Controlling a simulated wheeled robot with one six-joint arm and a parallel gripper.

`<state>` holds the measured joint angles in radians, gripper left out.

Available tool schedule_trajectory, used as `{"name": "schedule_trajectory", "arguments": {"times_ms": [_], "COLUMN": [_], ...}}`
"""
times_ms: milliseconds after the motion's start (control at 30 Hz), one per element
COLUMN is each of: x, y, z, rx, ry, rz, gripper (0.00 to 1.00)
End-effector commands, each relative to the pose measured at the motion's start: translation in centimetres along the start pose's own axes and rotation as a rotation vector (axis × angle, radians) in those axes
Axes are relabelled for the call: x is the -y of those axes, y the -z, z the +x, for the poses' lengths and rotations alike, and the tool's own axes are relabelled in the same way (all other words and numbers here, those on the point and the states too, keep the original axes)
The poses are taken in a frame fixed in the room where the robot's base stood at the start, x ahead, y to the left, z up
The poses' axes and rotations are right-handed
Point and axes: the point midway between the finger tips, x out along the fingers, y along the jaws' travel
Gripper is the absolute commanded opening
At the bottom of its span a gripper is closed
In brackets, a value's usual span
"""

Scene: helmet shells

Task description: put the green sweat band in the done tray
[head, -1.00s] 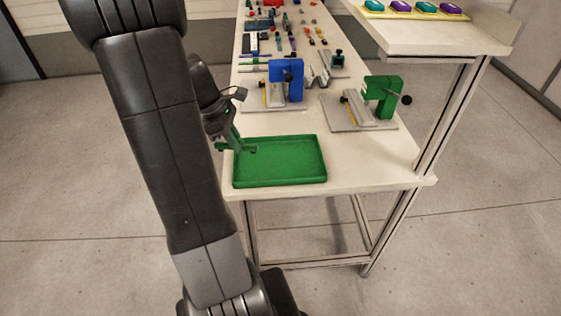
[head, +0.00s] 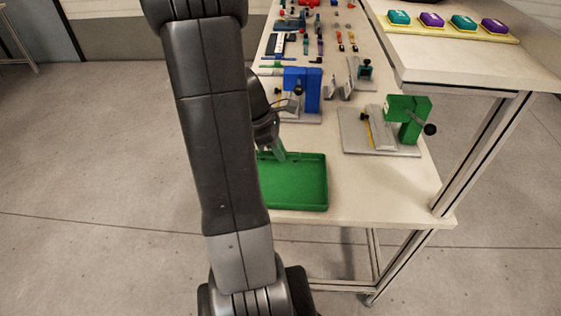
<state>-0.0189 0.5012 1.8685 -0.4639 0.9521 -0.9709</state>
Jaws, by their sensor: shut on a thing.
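The green done tray (head: 318,186) lies at the near end of the white table, and my arm hides its left part. My gripper (head: 277,149) is partly hidden behind my own arm, over the tray's far left part. It is shut on a narrow green piece, which I take for the green sweat band (head: 280,155). The band's full outline is too small and covered to make out. I cannot tell whether the band touches the tray. The visible tray floor is bare.
A blue clamp fixture (head: 303,90) and a green clamp fixture (head: 402,118) stand behind the tray. Several small parts lie farther back on the table (head: 375,190). A raised shelf (head: 470,65) at the right carries teal and purple pads. Table room is free right of the tray.

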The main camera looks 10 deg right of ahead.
Motion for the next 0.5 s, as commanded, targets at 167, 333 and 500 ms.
{"name": "schedule_trajectory", "arguments": {"times_ms": [167, 333, 500], "x": [0.1, 0.0, 0.0], "y": [0.7, 1.5, 1.5], "z": [1.7, 3.6, 3.5], "rx": [0.001, 0.000, -0.001], "ry": [0.003, 0.001, -0.001], "rz": [-0.002, -0.001, 0.000], "gripper": [0.00, 0.00, 0.00]}}
